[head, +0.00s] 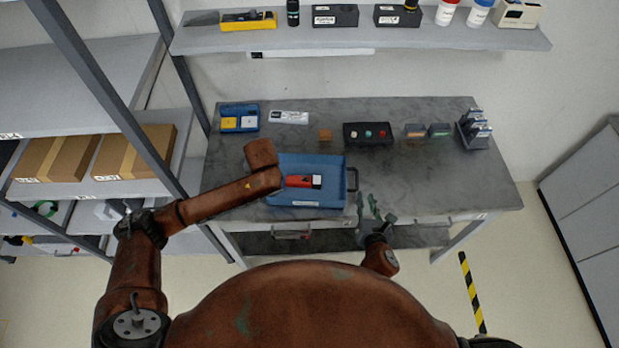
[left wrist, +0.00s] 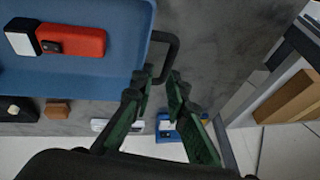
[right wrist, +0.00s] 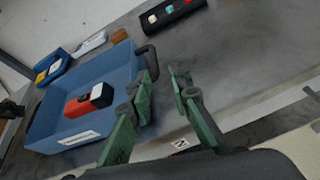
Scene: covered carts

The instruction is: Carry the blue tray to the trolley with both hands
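The blue tray (head: 322,197) lies on the grey table, with a red device with a white end (head: 302,181) in it. The tray's right-hand dark handle (head: 353,179) shows in the head view. My right gripper (head: 370,203) is open just in front of that handle; in the right wrist view its fingers (right wrist: 163,77) are apart, one partly covering the handle. My left gripper is hidden by its arm in the head view. In the left wrist view its open fingers (left wrist: 160,75) are at the other handle (left wrist: 172,48); whether they straddle it is unclear. No trolley is recognisable.
On the table (head: 420,175) behind the tray are a small blue bin (head: 239,110), a black tray (head: 367,134) and a small rack (head: 473,130). A wall shelf (head: 360,38) hangs above. Shelving with cartons (head: 135,150) stands left; the table's right front is bare.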

